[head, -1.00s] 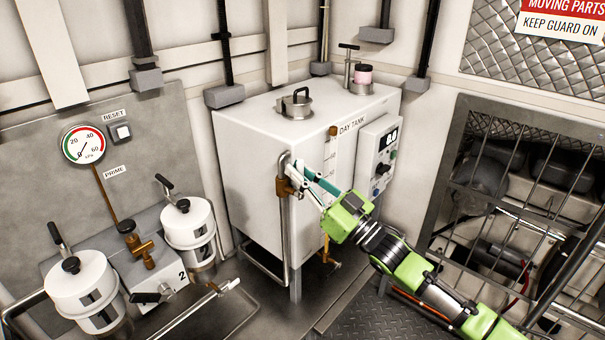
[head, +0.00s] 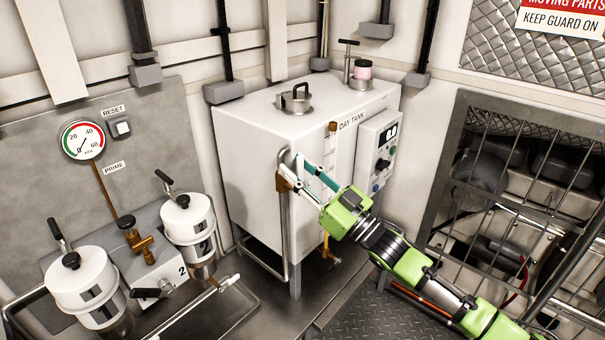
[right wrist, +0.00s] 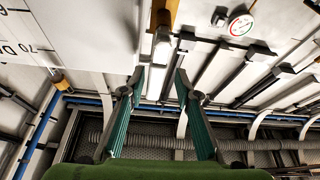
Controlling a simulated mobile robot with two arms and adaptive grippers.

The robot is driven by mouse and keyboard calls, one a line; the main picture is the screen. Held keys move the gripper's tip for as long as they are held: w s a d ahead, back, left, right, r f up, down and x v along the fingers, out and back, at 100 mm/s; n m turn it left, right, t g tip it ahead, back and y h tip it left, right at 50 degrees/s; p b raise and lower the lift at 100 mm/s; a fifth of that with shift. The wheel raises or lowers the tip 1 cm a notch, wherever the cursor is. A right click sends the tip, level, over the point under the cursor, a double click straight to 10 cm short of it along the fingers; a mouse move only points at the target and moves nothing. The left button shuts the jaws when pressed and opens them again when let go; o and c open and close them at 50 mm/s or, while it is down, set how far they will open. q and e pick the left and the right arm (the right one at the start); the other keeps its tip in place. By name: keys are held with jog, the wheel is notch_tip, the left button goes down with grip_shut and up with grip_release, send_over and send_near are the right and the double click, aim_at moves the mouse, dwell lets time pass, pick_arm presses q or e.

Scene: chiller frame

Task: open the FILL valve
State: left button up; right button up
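The valve that the right gripper is at has a brass body (head: 283,184) on the upright pipe at the day tank's front left corner. No FILL label is readable. In the right wrist view a brass part (right wrist: 165,12) shows at the top, with a pale bar (right wrist: 161,48) below it, probably the valve's lever. My right gripper (head: 296,168) is open at the valve. Its two teal-padded fingers (right wrist: 158,80) stand apart in the right wrist view, with the bar near and between their tips; contact cannot be told. My left gripper is not in view.
The white day tank (head: 255,150) stands behind the valve, with a control box (head: 378,150) on its right side. Two white filter canisters (head: 188,220) and a brass valve (head: 137,245) are at left. A barred guard (head: 520,190) stands at right.

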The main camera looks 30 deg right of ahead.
jog(key=shift+s+d+f, duration=0.25)
jog(key=shift+s+f, duration=0.05)
jog(key=shift+s, duration=0.15)
jog(key=v, duration=1)
jog(key=shift+s, duration=0.4)
jog(key=shift+f, duration=0.1)
